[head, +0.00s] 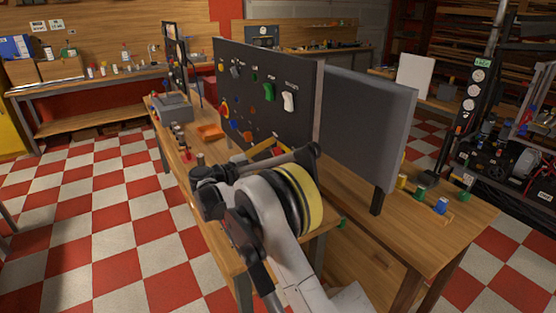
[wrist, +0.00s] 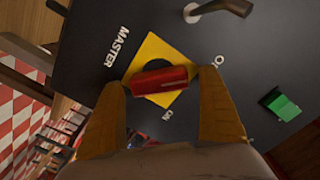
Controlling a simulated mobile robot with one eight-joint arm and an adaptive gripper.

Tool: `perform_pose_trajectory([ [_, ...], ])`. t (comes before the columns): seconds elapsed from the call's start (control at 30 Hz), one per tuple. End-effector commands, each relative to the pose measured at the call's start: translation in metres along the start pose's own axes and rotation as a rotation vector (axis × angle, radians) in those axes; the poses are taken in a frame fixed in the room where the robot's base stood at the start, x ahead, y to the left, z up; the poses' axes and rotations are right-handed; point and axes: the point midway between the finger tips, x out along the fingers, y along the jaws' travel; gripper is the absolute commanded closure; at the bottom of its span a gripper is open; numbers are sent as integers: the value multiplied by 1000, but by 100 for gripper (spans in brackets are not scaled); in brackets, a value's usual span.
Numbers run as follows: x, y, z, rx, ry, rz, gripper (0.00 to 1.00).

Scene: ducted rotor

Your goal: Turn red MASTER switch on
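The red MASTER switch handle (wrist: 160,80) sits on a yellow square plate (wrist: 152,50) on a dark panel in the wrist view. It lies nearly level across the picture. White "MASTER" lettering is at its upper left, "ON" below it, and a partly covered label starting with "O" at its right. My gripper (wrist: 163,78) is open, with one tan finger at each end of the handle. The fingertips are very close to the handle ends; I cannot tell whether they touch. In the head view my wrist and arm largely hide the switch area of the panel (head: 262,78).
A green switch (wrist: 281,104) is to the right in the wrist view, and a dark lever (wrist: 222,8) is above. In the head view, a grey board (head: 368,125) stands right of the panel, and an orange tray (head: 210,131) is on the bench at left.

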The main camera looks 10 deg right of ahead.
Motion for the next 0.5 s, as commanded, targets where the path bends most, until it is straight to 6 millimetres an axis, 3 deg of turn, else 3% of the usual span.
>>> perform_pose_trajectory([
  [0.03, 0, 0, 0, 0, 0, 0, 26],
  [0.17, 0, 0, 0, 0, 0, 0, 65],
  [0.5, -1, 0, 0, 28, 0, 0, 65],
])
